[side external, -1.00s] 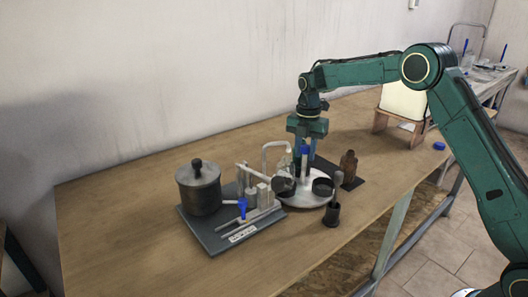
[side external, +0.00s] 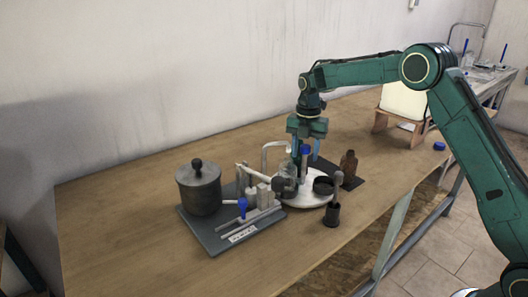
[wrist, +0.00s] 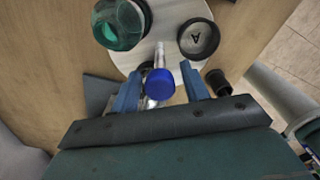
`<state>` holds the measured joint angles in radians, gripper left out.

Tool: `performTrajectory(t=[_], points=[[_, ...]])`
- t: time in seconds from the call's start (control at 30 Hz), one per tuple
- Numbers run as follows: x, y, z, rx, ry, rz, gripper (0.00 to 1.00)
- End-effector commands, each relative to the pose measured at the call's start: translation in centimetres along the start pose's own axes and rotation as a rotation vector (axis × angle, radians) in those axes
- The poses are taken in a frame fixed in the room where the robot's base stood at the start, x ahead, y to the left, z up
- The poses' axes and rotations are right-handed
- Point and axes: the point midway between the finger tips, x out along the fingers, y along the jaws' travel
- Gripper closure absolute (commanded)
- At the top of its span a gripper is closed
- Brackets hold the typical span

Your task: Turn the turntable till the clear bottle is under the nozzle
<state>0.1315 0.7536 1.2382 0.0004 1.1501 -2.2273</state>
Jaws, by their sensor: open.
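The white turntable (side external: 309,200) lies flat right of a grey board. A glass container (side external: 288,170) with a dark lower part stands at its left, below or close to the white bent-tube nozzle (side external: 275,146); exact alignment is unclear. In the wrist view greenish glass (wrist: 119,24) shows at top left. My gripper (wrist: 161,92) is open over the turntable, fingers either side of a blue-capped upright piece (wrist: 159,83); it also shows in the side view (side external: 305,150). Contact cannot be told.
A dark round cup (wrist: 198,38) marked A sits on the turntable. A brown bottle (side external: 348,167) stands behind right on a dark mat. A dark holder (side external: 332,215) stands in front. A lidded pot (side external: 199,187) is on the grey board (side external: 215,240). The table's left is clear.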

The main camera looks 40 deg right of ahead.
Motion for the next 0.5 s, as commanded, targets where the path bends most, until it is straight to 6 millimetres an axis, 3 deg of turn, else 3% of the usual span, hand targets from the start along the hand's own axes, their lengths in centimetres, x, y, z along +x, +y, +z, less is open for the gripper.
performTrajectory(t=[0.5], points=[[-2.7, 0.0, 0.1, 0.001, -0.002, 0.002, 0.55]])
